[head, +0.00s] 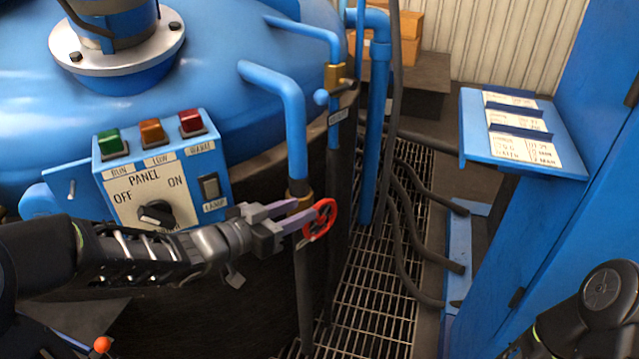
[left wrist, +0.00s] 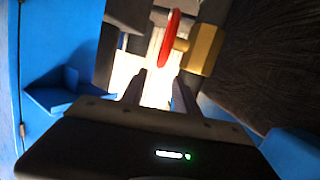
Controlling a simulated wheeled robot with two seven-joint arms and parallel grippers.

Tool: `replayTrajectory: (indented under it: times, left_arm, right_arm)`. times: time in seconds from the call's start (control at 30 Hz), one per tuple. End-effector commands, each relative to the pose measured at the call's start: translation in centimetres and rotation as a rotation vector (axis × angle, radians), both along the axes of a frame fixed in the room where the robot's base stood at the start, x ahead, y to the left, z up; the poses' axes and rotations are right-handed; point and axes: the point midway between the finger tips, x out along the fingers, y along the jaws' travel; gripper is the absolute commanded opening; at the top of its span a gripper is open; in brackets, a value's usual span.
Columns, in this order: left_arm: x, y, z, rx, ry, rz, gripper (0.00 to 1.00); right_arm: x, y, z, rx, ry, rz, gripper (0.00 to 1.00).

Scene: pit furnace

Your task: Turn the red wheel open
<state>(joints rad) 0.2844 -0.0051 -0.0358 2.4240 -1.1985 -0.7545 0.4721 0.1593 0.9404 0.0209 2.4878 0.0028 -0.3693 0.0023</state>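The red wheel (head: 320,220) is a small handwheel on a brass valve (head: 304,199) in the blue pipe beside the tank. It stands nearly upright. My left gripper (head: 306,209) comes in from the left, its two fingers parted, with the tips close to the wheel. In the left wrist view the red wheel (left wrist: 169,40) shows edge-on ahead of the parted fingertips (left wrist: 158,86), with its brass valve body (left wrist: 205,50) to the right. Whether a fingertip touches the rim cannot be told. My right gripper is out of view; only part of that arm shows at bottom right.
A control panel (head: 158,180) with three coloured buttons and a knob sits left, just behind my left arm. Blue pipes (head: 290,110) stand close to the wheel. Black hoses (head: 405,225) run over the floor grating (head: 375,290). A blue label stand (head: 520,135) is at right.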

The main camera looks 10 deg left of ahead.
Motion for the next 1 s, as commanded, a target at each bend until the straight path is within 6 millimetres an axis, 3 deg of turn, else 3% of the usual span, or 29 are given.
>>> replayTrajectory:
  times: [0.03, 0.17, 0.2, 0.27, 0.67, 1.0]
  left_arm:
    - [-0.1, -0.1, 1.2, 0.017, 0.032, -0.002, 0.36]
    - [-0.3, -0.4, -0.3, 0.073, 0.092, -0.014, 0.36]
    - [-0.5, -0.4, -1.7, 0.103, 0.107, -0.017, 0.36]
    - [-0.5, -0.1, -2.2, 0.132, 0.112, -0.016, 0.36]
    - [-0.3, -0.1, -2.5, 0.14, 0.112, -0.015, 0.36]
    - [3.1, -2.2, -4.4, 0.141, 0.112, -0.017, 0.36]
  right_arm:
    - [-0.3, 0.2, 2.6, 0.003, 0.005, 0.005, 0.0]
    - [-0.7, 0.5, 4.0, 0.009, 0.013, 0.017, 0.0]
    - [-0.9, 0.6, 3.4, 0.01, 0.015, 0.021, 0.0]
    - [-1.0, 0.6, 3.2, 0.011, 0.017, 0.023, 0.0]
    - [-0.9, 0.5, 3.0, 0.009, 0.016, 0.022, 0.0]
    - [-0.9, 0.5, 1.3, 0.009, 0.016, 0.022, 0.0]
